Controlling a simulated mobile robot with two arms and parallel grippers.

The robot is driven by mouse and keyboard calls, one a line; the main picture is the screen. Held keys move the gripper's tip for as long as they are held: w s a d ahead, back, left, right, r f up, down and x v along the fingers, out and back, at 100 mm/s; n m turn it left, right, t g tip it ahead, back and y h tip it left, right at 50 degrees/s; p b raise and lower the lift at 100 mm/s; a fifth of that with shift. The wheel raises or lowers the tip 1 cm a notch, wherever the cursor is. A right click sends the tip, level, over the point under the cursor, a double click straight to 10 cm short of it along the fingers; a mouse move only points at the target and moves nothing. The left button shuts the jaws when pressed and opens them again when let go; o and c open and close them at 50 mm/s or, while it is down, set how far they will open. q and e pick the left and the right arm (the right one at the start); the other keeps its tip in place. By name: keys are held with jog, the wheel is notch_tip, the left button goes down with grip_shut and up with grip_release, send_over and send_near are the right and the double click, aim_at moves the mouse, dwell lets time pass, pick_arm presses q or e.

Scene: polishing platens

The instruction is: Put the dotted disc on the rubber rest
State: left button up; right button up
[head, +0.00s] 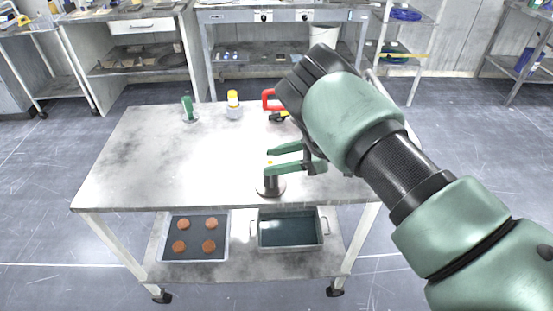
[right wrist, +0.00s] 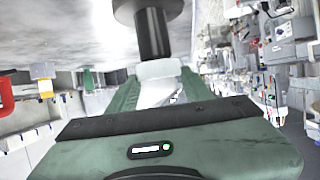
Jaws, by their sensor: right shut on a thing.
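My right gripper (head: 268,161) reaches over the front part of the metal table. Its green fingers are shut on a dark, upright handle that rises from a round grey metal piece (head: 271,188) at the table's front edge. In the right wrist view the dark handle (right wrist: 152,35) and part of its wider grey body show beyond the fingers (right wrist: 157,85). I cannot make out dots on it, so I cannot tell whether it is the dotted disc. I cannot clearly identify the rubber rest. My left gripper is out of view.
A green bottle (head: 188,107), a yellow-topped container (head: 233,104) and a red-handled thing (head: 269,98) stand at the table's back. The lower shelf holds a tray (head: 195,257) with several brown discs and a dark-bottomed bin (head: 290,246). The table's left half is clear.

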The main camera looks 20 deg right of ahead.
jog(key=shift+f, duration=0.15)
jog(key=o, duration=1.5)
jog(key=shift+c, duration=0.2)
jog(key=shift+s+d+r, duration=0.1)
jog(key=shift+d+r, duration=0.1)
jog(key=shift+d, duration=0.05)
jog(key=b+v, duration=0.2)
jog(key=v, duration=0.9)
jog(key=shift+d+r, duration=0.15)
jog(key=shift+r, duration=0.05)
